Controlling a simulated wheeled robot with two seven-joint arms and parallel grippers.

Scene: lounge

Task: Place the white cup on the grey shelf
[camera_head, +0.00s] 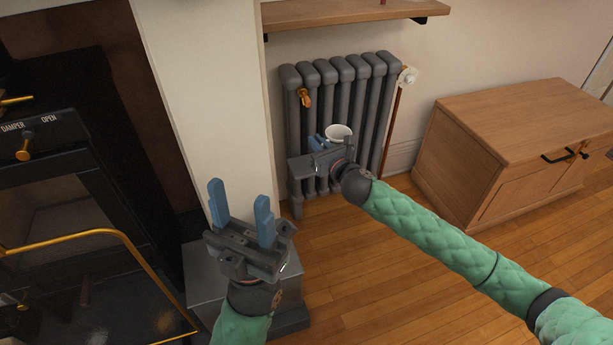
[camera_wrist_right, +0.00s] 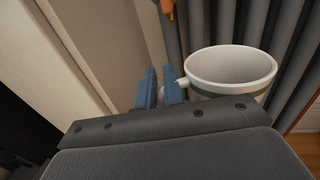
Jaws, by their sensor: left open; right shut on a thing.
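The white cup (camera_head: 338,132) is held in front of the radiator. In the right wrist view the cup (camera_wrist_right: 262,66) is upright, with a green band, its open top showing and its handle at the blue fingers. My right gripper (camera_head: 318,143) is shut on the cup by its handle; the grip is partly hidden. My left gripper (camera_head: 241,206) is open and empty, in front of the pale wall corner. A grey block with a flat top (camera_head: 200,276) stands low behind my left gripper, partly hidden. I cannot tell whether it is the grey shelf.
A grey radiator (camera_head: 364,100) stands close behind the cup. A wooden shelf (camera_head: 340,12) is on the wall above. A black stove with a brass rail (camera_head: 75,238) is at the left, a wooden cabinet (camera_head: 520,125) at the right. The wooden floor (camera_head: 365,270) between is clear.

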